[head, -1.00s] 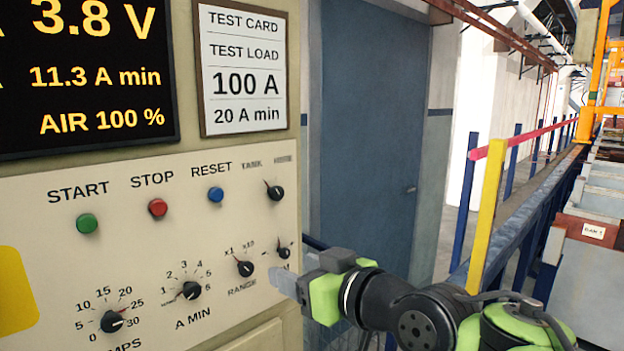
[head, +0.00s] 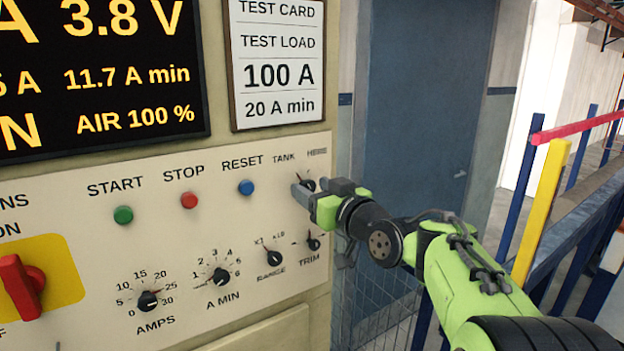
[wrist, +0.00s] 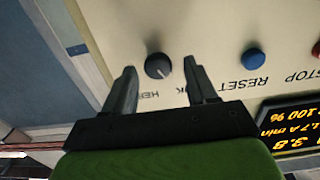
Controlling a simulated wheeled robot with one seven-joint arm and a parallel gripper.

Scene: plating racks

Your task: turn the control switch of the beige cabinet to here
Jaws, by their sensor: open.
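The control switch (head: 308,185) is a round black knob at the upper right of the beige cabinet's panel (head: 60,200). It sits between the labels TANK on its left and HERE on its right, and its pointer mark leans toward TANK. In the wrist view the switch (wrist: 158,66) appears upside down between my two fingers. My gripper (head: 301,191) is open in front of the switch, with one finger on each side of it. I cannot tell whether the fingers touch the knob. The gripper partly covers the knob in the head view.
Blue RESET (head: 246,187), red STOP (head: 189,200) and green START (head: 123,215) buttons lie left of the switch. The TRIM knob (head: 313,243) and RANGE knob (head: 274,258) sit below. A red switch (head: 20,286) is at far left. A yellow post (head: 540,212) and railing stand right.

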